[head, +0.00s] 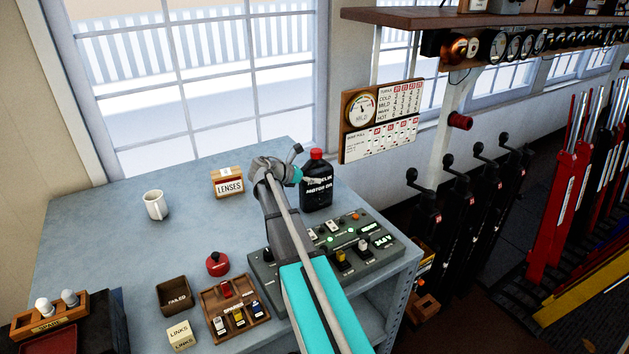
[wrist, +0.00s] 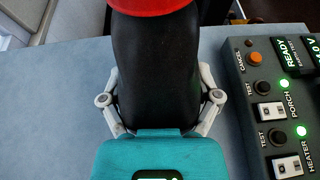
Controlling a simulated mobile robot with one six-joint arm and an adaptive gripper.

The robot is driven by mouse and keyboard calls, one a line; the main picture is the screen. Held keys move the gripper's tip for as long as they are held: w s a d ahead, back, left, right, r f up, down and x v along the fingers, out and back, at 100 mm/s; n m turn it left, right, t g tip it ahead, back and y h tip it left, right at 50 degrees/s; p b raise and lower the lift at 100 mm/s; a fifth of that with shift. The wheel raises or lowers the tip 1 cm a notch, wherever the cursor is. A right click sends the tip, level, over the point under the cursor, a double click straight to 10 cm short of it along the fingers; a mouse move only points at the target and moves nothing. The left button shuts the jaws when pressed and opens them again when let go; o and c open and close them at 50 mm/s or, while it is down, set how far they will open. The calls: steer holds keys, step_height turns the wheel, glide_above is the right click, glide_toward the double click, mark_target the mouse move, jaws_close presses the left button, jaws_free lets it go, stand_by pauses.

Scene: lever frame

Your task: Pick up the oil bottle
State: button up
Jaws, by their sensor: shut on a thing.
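The oil bottle (head: 317,184) is black with a red cap and a white motor oil label. It stands upright on the blue-grey table, behind the control panel. My gripper (head: 308,180) reaches it from the left in the head view. In the wrist view the black bottle (wrist: 156,75) fills the middle, with its red cap at the top edge. My gripper (wrist: 160,105) has a finger on each side of the bottle and is shut on it. The fingertips are partly hidden by the bottle. I cannot tell whether its base touches the table.
The control panel (head: 345,248) with buttons and lights sits close by; it shows at the right in the wrist view (wrist: 275,110). A lenses box (head: 228,183) and white mug (head: 156,205) stand left. A gauge board (head: 380,120) hangs behind.

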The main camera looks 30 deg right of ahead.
mark_target(306, 166)
steer(key=shift+r, duration=0.1)
step_height(306, 166, up, 3)
steer(key=p, duration=0.3)
steer(key=s+a+r+p, duration=0.1)
steer(key=s+r+p, duration=0.8)
steer(key=s, duration=0.5)
steer(key=shift+a+r+p, duration=0.25)
steer(key=shift+r+p, duration=0.15)
steer(key=shift+p, duration=0.1)
stand_by(0.4)
